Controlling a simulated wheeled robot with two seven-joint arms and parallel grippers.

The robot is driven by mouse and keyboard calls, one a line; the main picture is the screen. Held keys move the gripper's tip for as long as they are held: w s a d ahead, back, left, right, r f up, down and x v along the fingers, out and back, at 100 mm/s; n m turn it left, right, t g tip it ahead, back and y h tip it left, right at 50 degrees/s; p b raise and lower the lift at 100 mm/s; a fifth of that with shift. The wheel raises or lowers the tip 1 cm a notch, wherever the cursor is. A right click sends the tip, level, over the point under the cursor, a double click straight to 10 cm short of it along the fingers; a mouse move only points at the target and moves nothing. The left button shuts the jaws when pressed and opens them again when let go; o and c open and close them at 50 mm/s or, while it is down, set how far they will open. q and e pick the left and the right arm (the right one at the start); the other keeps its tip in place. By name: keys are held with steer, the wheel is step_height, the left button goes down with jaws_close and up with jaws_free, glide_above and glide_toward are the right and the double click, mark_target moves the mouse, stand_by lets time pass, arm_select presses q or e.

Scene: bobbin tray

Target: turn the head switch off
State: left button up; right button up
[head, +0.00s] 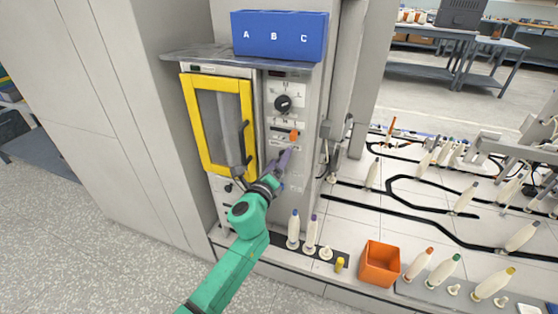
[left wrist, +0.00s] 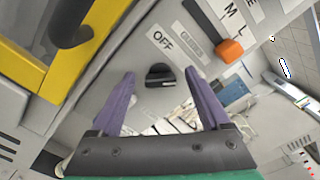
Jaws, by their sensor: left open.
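The control panel (head: 300,175) is to the right of the yellow-framed door (head: 217,170). In the left wrist view a small black rotary switch (left wrist: 160,75) sits on the panel, with a pale line on its face. An "OFF" label (left wrist: 162,40) is above it, beside a greenish label too blurred to read. My left gripper (head: 285,158) is at the panel, below the orange slider. Its purple fingers (left wrist: 160,80) are open and empty, one on each side of the switch in the picture. I cannot tell whether they touch it. The switch is hidden in the head view.
A large black dial (head: 283,103) and an orange slider knob (head: 294,136) are higher on the panel. A blue A-B-C box (head: 279,36) stands on top. Bobbins (head: 293,229) and an orange bin (head: 380,263) are on the low ledge to the right.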

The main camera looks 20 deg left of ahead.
arm_select(q)
steer(key=shift+w, duration=0.25)
jaws_close()
steer(key=shift+n, duration=0.4)
steer(key=shift+f+n, duration=0.15)
steer(key=shift+n, duration=2.4)
steer(key=shift+f+n, duration=0.15)
steer(key=shift+n, duration=2.35)
steer(key=shift+f+n, duration=0.15)
steer(key=shift+n, duration=2.4)
jaws_free()
